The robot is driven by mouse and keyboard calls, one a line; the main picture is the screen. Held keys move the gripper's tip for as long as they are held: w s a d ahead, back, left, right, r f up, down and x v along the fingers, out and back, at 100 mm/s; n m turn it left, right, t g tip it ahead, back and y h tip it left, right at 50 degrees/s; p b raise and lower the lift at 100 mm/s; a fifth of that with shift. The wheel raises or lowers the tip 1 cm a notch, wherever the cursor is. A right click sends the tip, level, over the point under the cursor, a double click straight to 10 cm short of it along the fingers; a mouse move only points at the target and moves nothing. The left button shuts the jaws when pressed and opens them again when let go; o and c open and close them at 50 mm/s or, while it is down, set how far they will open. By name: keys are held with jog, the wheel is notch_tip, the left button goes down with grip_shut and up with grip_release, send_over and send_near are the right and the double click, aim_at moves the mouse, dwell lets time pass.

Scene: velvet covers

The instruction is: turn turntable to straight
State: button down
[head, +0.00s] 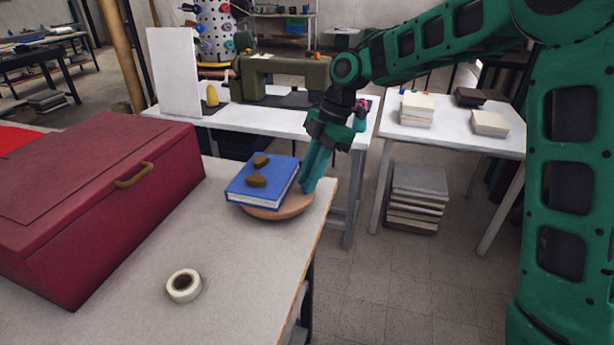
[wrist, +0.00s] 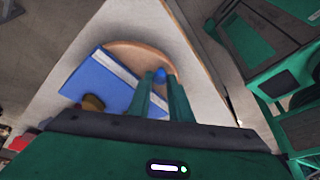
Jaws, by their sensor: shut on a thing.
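The turntable (head: 275,212) is a round brown disc near the right edge of the bench; its rim also shows in the wrist view (wrist: 140,51). A blue book (head: 258,186) with pale page edges lies on it, turned at an angle to the bench edge; it shows in the wrist view too (wrist: 95,82). My gripper (head: 307,188) points down at the disc's right side, beside the book. In the wrist view its fingers are shut on a small blue knob (wrist: 160,74) by the rim. The fingers hide most of the knob.
A large dark red box (head: 120,190) with a brass handle stands on the left of the bench. A tape roll (head: 184,285) lies in front. The bench (head: 235,270) is clear between. A white table with a sewing machine (head: 283,80) stands behind.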

jog(key=shift+w+a+r, duration=0.1)
jog(key=shift+w+a, duration=0.05)
jog(key=shift+a, duration=0.05)
jog(key=c, duration=1.6)
grip_release()
jog(key=shift+c, duration=0.2)
jog(key=shift+d, duration=0.1)
jog(key=v, duration=1)
jog(key=shift+r, duration=0.3)
jog(key=shift+c, duration=0.2)
